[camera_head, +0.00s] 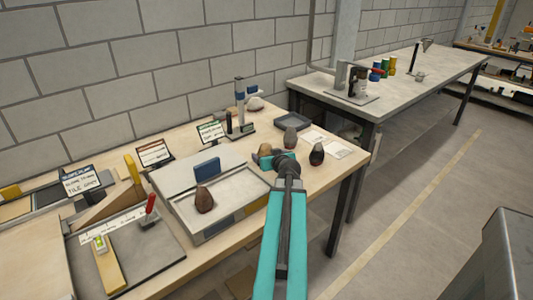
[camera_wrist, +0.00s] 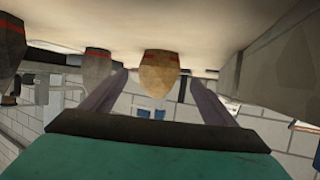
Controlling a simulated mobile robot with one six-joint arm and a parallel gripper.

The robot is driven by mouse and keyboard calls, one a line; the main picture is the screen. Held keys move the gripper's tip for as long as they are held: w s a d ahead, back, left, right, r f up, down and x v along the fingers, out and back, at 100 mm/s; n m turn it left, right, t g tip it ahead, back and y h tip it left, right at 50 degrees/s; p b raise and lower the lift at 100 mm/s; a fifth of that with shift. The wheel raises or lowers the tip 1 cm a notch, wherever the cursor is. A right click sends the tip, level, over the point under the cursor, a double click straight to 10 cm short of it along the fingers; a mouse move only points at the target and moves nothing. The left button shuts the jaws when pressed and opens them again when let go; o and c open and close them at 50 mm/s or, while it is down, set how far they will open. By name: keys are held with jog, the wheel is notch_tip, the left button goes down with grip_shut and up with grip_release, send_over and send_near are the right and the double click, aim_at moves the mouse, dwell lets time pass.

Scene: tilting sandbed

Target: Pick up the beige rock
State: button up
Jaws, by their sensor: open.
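The beige rock (camera_wrist: 159,75) has a dark red band and shows in the middle of the wrist view, which appears upside down. In the head view a small tan part of it (camera_head: 264,152) shows beside my gripper (camera_head: 273,160), which hides the rest. My gripper (camera_wrist: 155,98) is open, with one dark finger on each side of the rock in the wrist view. I cannot tell whether either finger touches it. The rock stands on the wooden table (camera_head: 330,166).
Two darker rocks stand close by, one behind (camera_head: 290,138) and one to the right (camera_head: 317,155). A brown rock (camera_head: 204,199) sits on the tilting sandbed tray (camera_head: 238,182) at left. A dark shallow tray (camera_head: 292,121) and a white card (camera_head: 335,148) lie nearby.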

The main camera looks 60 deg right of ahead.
aim_at(267, 152)
jog(key=shift+w+d+f, duration=0.1)
jog(key=shift+w+d, duration=0.1)
jog(key=shift+w, duration=0.1)
jog(key=shift+d+p+x, duration=0.25)
jog(key=shift+p+x, duration=0.8)
jog(key=shift+x, duration=0.5)
jog(key=shift+p+x, duration=0.3)
jog(key=shift+x, duration=0.55)
jog(key=shift+f, duration=0.1)
jog(key=c, duration=1.5)
